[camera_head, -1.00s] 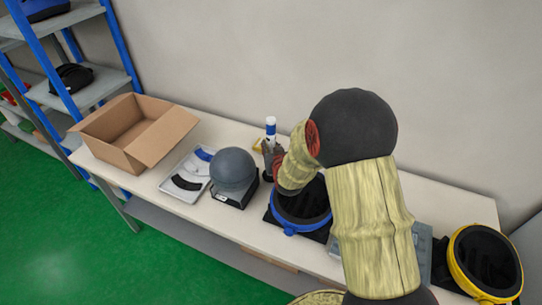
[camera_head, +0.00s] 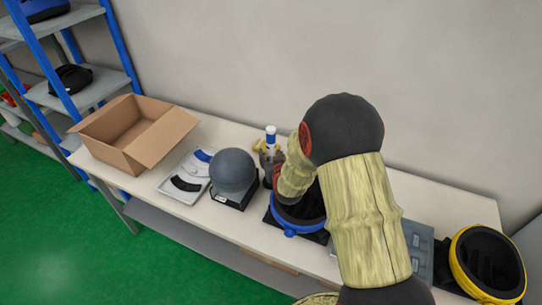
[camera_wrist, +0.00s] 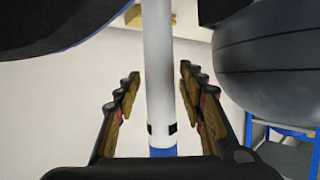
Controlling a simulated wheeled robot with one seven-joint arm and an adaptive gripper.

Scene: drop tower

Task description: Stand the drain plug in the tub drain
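A slim white cylinder with a blue band, which I take for the drain plug (camera_head: 270,134), stands upright near the back of the table. It also shows in the wrist view (camera_wrist: 160,75), running between the fingers. My gripper (camera_head: 271,158) is around it; in the wrist view the fingers (camera_wrist: 160,85) stand on both sides with narrow gaps, so it looks open. The cylinder's foot is hidden behind my gripper and arm, so I cannot tell what it stands in. I cannot pick out the tub drain for certain.
A dark sphere on a black base (camera_head: 233,172) stands close left of my gripper. A blue-rimmed black bin (camera_head: 290,229) is just in front. A grey tray (camera_head: 172,196), an open carton (camera_head: 164,140) and a yellow-rimmed bin (camera_head: 462,262) share the table (camera_head: 225,218).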

